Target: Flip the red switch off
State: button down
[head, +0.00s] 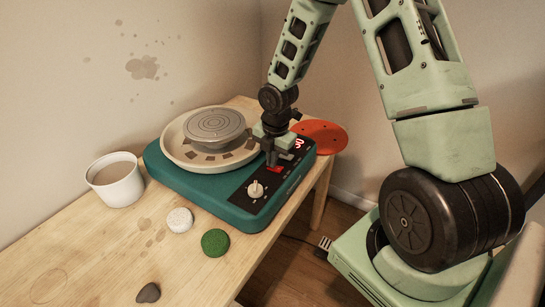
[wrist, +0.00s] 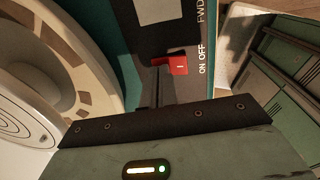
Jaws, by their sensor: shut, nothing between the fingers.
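The red switch (head: 274,169) sits on the black control panel of the teal pottery wheel (head: 205,184). In the wrist view the red switch (wrist: 177,65) shows just beyond my fingertips, beside the printed words ON and OFF. One side of it looks raised; which position it is in I cannot tell for certain. My gripper (head: 272,160) is over the panel, pointing down, shut and empty. In the wrist view its fingers (wrist: 155,88) are together at the switch's near left edge, touching or very close to it.
A white knob (head: 256,189) is on the panel in front of the switch. The wheel's round pan (head: 172,148) is to the left. A white cup (head: 116,180), a white sponge (head: 180,220), a green sponge (head: 215,242) and an orange disc (head: 322,134) are around the wheel.

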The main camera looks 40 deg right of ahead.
jog(key=shift+s, duration=0.15)
jog(key=shift+s+d+r+p, duration=0.15)
jog(key=shift+s+d+p, duration=0.2)
jog(key=shift+s, duration=0.3)
jog(key=shift+w+a+r+p, duration=0.1)
jog(key=shift+a+r+p, duration=0.05)
jog(key=shift+r+p, duration=0.3)
notch_tip(320, 180, up, 13)
jog(key=w+p, duration=0.1)
jog(key=p, duration=0.2)
jog(key=shift+w+a+p, duration=0.2)
jog(key=shift+p, duration=0.15)
